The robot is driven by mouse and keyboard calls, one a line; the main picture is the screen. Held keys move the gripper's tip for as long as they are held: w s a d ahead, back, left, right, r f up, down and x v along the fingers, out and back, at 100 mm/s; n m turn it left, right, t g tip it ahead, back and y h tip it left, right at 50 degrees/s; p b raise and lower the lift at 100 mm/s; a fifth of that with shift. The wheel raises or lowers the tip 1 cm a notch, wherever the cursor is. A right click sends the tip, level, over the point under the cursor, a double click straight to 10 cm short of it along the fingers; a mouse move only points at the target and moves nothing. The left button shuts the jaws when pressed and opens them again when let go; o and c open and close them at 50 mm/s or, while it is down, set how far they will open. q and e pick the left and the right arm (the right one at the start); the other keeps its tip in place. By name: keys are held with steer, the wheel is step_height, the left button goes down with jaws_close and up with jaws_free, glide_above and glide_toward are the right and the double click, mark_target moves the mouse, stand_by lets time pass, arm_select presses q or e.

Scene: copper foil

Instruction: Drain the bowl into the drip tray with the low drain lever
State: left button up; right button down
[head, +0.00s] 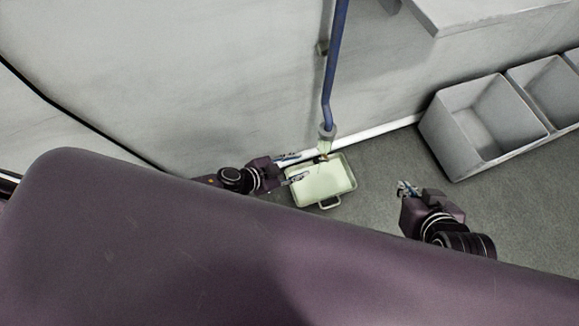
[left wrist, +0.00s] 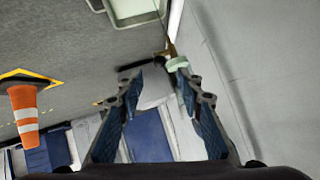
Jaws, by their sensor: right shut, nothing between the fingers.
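The pale green drip tray (head: 323,182) lies on the floor below the end of a blue pipe (head: 335,60). Its rim also shows at the top of the left wrist view (left wrist: 137,18). A pale green fitting (left wrist: 177,64) with a brass piece (left wrist: 171,48) and a thin dark bar, possibly the drain lever (left wrist: 143,63), lies beyond my left fingertips. My left gripper (head: 303,166) is open beside the tray, short of the pipe end; its spread fingers (left wrist: 158,76) appear empty. My right gripper (head: 405,186) is shut and empty, right of the tray. No bowl is clearly visible.
Grey open bins (head: 462,128) stand at the right by the wall, under a grey ledge (head: 480,12). My purple body fills the lower head view. An orange and white cone (left wrist: 25,112) stands at the left of the left wrist view. Floor between tray and bins is clear.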

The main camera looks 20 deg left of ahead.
arm_select(q)
steer(key=shift+v, duration=1.9)
